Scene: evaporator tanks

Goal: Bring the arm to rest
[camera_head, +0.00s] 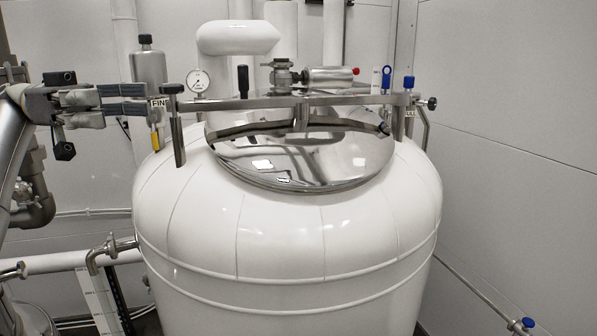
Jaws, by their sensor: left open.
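My left arm (12,140) comes in from the left edge of the head view. My left gripper (146,98) is at its end, with its dark fingers pointing right. The gripper is open, and I see nothing held between the fingers. The fingertips are close to the left end of the steel crossbar (240,103) over the tank lid; I cannot tell whether they touch anything there. My right gripper is not in view.
A large white tank (290,235) with a shiny round lid (300,160) fills the middle. A pressure gauge (198,81), a steel cylinder (148,66) and a valve (283,76) stand behind the bar. White pipes run along the back. The grey wall (510,110) at right is bare.

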